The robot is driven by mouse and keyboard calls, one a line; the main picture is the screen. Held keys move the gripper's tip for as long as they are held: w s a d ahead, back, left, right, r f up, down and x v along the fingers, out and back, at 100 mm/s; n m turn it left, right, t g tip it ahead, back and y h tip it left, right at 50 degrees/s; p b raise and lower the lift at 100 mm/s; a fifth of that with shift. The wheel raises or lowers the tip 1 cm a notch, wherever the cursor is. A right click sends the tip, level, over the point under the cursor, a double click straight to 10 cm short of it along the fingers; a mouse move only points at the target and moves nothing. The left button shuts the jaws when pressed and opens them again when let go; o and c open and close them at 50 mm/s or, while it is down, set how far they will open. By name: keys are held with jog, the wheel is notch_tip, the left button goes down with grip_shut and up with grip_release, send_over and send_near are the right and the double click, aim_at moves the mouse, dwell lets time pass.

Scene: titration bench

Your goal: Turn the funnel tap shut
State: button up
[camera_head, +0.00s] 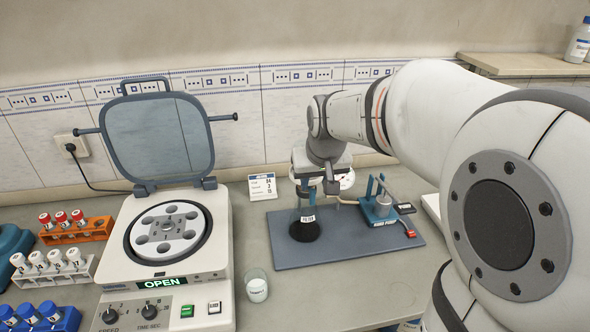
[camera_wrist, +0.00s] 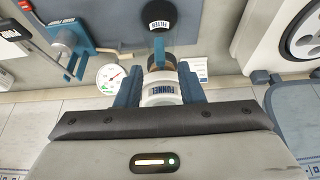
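The white funnel (camera_wrist: 162,88), labelled FUNNEL, sits between the two blue fingers of my gripper (camera_wrist: 160,75) in the wrist view. The fingers lie close along both sides of it; I cannot tell whether they press on it. A blue tap-like part (camera_wrist: 159,48) sticks out past the funnel towards the dark round piece labelled FILTER (camera_wrist: 160,15). In the head view my gripper (camera_head: 308,188) hangs over the flask (camera_head: 305,229) with a dark base on the grey mat (camera_head: 350,258). The funnel is mostly hidden there by my wrist.
A blue stand with a metal cylinder (camera_head: 382,206) is just right of the flask, with a round gauge (camera_wrist: 111,78) beside it. A card (camera_head: 262,187) stands behind. The open centrifuge (camera_head: 165,270), a small beaker (camera_head: 257,287) and tube racks (camera_head: 75,230) are left. The mat's front is clear.

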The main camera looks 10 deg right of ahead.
aim_at(313, 191)
jog(key=x, duration=0.6)
jog(key=shift+f, duration=0.15)
jog(key=shift+c, duration=0.2)
grip_shut()
